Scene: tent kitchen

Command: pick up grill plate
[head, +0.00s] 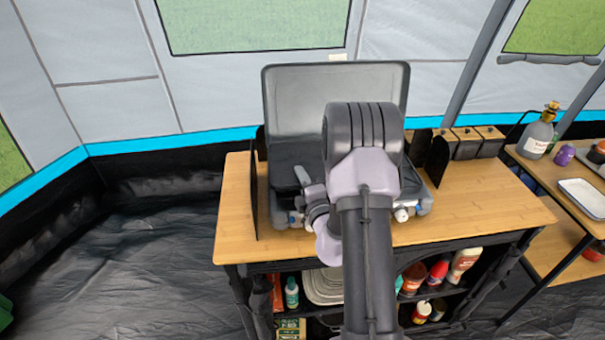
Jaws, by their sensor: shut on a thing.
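A camping stove (425,202) stands on the wooden table with its grey lid (335,80) raised. A dark flat plate, seemingly the grill plate (288,155), shows at the left of the stove in front of the lid. My arm crosses the middle of the view and hides most of the stove and plate. My gripper (304,178) is partly visible at the left side of the stove, low over it. It is shut on the plate, but the contact is small and partly hidden. I cannot tell whether the plate is lifted or resting.
The wooden table (490,215) has free room at its right. Dark windscreen panels (438,158) stand beside the stove. Canisters (467,143) are behind. Bottles and jars (464,264) fill the shelf below. A side table (540,175) holds a gas bottle (538,135) and tray (583,198).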

